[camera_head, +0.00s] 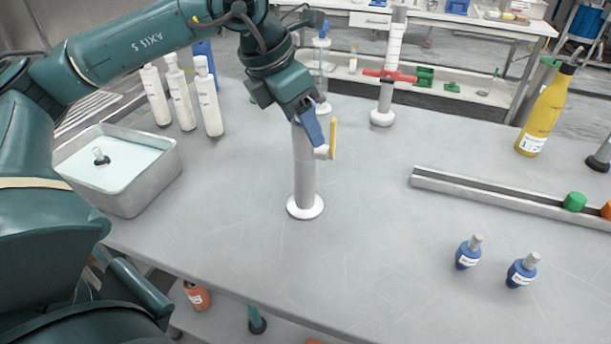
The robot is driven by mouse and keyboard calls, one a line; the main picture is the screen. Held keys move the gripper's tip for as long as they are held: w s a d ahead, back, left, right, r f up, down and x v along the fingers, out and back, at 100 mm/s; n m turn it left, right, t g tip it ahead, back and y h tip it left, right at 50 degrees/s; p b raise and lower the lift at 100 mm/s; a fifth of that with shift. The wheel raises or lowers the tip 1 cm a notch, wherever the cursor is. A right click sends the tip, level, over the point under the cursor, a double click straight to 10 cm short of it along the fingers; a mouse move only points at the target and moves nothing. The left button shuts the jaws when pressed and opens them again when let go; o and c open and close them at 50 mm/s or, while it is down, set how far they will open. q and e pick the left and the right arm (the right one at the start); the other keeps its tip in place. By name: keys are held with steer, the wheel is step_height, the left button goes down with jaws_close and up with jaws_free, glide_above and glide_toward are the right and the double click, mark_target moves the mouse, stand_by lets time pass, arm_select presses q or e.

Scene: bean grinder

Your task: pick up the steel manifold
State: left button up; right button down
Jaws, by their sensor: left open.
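My left gripper (323,143) reaches in from the upper left over the table, at the upper part of a grey upright column (303,185) on a white round foot. One finger is blue and one is yellow. The jaws are open, with a small white side stub (321,153) of the column at the fingertips; I cannot tell if they touch. The gripper hides the column's top. A long steel bar (480,190) with a green knob (574,201) and an orange knob (606,210) lies at the right. No label shows which is the steel manifold. My right gripper is not in view.
A metal tub (150,185) of pale liquid and several white bottles (209,100) stand left. Behind are a white column with red handles (390,76) and a yellow bottle (546,108). Two blue bottles (468,252) (521,270) stand front right. The table's front middle is clear.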

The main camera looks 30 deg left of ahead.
arm_select(q)
steer(key=shift+w+f, duration=0.1)
steer(key=shift+f, duration=0.2)
steer(key=shift+c, duration=0.4)
jaws_close()
steer(key=shift+r, duration=0.1)
